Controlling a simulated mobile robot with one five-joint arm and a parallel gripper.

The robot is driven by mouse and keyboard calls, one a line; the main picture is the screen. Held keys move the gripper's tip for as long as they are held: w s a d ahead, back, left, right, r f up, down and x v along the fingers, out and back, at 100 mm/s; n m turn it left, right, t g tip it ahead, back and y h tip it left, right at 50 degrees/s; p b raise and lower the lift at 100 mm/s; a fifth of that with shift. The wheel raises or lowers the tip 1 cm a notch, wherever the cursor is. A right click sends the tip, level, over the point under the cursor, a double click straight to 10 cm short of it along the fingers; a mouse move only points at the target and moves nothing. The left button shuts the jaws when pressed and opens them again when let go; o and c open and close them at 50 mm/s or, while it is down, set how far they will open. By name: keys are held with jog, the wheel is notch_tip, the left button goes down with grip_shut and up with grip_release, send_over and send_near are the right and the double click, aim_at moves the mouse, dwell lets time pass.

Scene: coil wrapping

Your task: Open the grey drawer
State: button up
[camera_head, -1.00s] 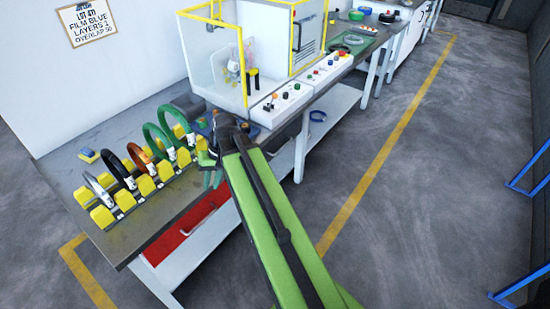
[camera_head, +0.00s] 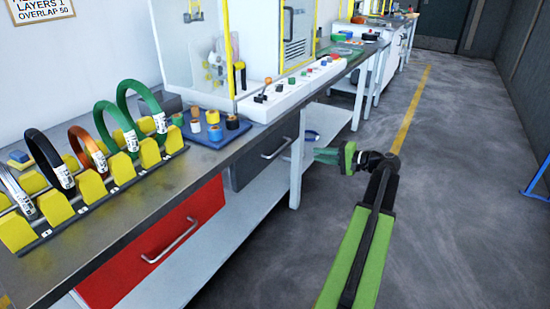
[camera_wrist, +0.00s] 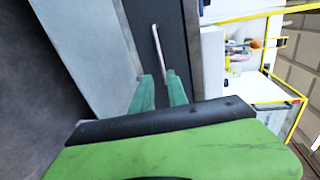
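The grey drawer (camera_head: 262,152) is under the workbench top, to the right of the red drawer, and looks shut. Its metal bar handle (camera_head: 277,149) runs across its front. My gripper (camera_head: 327,156) is to the right of the drawer in the head view, apart from the handle. In the wrist view the drawer front (camera_wrist: 172,38) fills the upper middle, with the handle (camera_wrist: 159,48) upright just beyond the green fingertips (camera_wrist: 162,88). The two fingers are apart with a gap between them and nothing held.
A red drawer (camera_head: 165,240) with its own handle is at the left. Coils on yellow stands (camera_head: 97,178) and a blue tray of rolls (camera_head: 212,133) sit on the bench. A white bench leg (camera_head: 298,160) stands close behind my gripper.

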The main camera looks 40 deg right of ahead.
aim_at(279, 150)
jog(key=b+x, duration=0.3)
jog(key=x, duration=1.4)
jog(key=shift+w+a+f, duration=0.15)
jog(key=shift+w+a, duration=0.05)
jog(key=shift+w, duration=0.1)
grip_shut()
dwell(0.4)
